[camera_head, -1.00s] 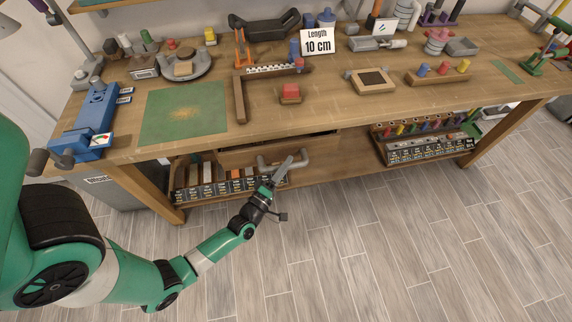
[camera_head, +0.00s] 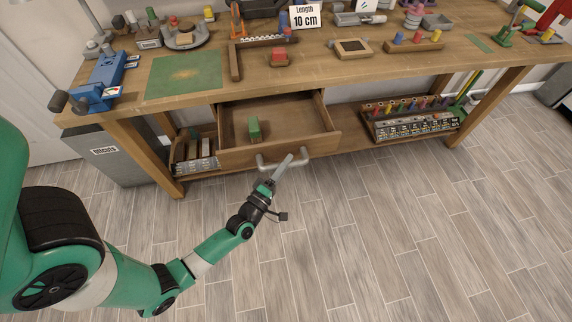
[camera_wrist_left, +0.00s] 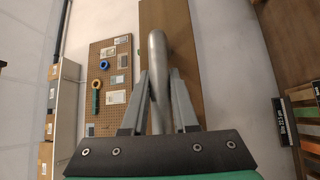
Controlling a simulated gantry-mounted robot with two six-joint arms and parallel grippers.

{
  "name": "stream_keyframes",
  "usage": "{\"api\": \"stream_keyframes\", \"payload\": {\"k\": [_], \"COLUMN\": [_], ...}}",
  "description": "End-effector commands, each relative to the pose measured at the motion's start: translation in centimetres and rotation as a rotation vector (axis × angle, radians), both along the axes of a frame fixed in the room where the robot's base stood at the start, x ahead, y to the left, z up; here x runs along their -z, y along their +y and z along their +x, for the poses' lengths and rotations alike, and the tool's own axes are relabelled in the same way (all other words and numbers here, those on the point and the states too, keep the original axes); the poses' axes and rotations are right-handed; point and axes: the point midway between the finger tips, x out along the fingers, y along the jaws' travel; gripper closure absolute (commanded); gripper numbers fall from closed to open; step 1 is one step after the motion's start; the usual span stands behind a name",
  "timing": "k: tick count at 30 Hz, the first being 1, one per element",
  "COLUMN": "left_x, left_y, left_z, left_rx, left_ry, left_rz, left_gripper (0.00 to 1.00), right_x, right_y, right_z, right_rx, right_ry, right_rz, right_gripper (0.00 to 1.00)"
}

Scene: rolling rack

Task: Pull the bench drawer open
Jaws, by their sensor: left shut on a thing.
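The bench drawer (camera_head: 234,157) is open, pulled out from under the wooden workbench top. Inside it a green block (camera_head: 254,129) lies in the left part, and the rest of its floor looks bare. The grey bar handle (camera_head: 268,166) is on the drawer front. My left gripper (camera_head: 288,166) is shut on the handle. In the left wrist view the handle (camera_wrist_left: 158,65) passes between the two fingers, in front of the wooden drawer front (camera_wrist_left: 185,60). My right gripper shows in neither view.
The lower shelf holds a bin rack (camera_head: 195,156) at left and a labelled rack (camera_head: 415,126) at right. A grey bin (camera_head: 108,160) stands left of the bench leg. The wooden-look floor (camera_head: 380,230) in front is clear.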

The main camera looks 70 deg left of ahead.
Motion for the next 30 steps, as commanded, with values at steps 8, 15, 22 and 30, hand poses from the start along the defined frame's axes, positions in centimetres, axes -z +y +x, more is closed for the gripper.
{"api": "stream_keyframes", "payload": {"k": [8, 15, 22, 30], "left_x": [0.1, 0.1, 0.0, 0.4], "left_y": [0.0, 0.0, 0.0, -1.3], "left_z": [0.0, 0.0, 0.0, -1.7], "left_rx": [0.000, 0.000, 0.000, 0.003], "left_ry": [0.000, 0.000, 0.000, 0.003], "left_rz": [-0.001, -0.001, -0.001, -0.003], "left_gripper": [1.00, 0.47, 0.43, 0.43], "right_x": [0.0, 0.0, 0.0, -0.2], "right_y": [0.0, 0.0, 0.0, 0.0], "right_z": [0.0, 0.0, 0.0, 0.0], "right_rx": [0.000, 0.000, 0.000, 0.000], "right_ry": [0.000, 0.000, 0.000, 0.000], "right_rz": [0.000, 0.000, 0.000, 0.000], "right_gripper": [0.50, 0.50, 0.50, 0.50]}}
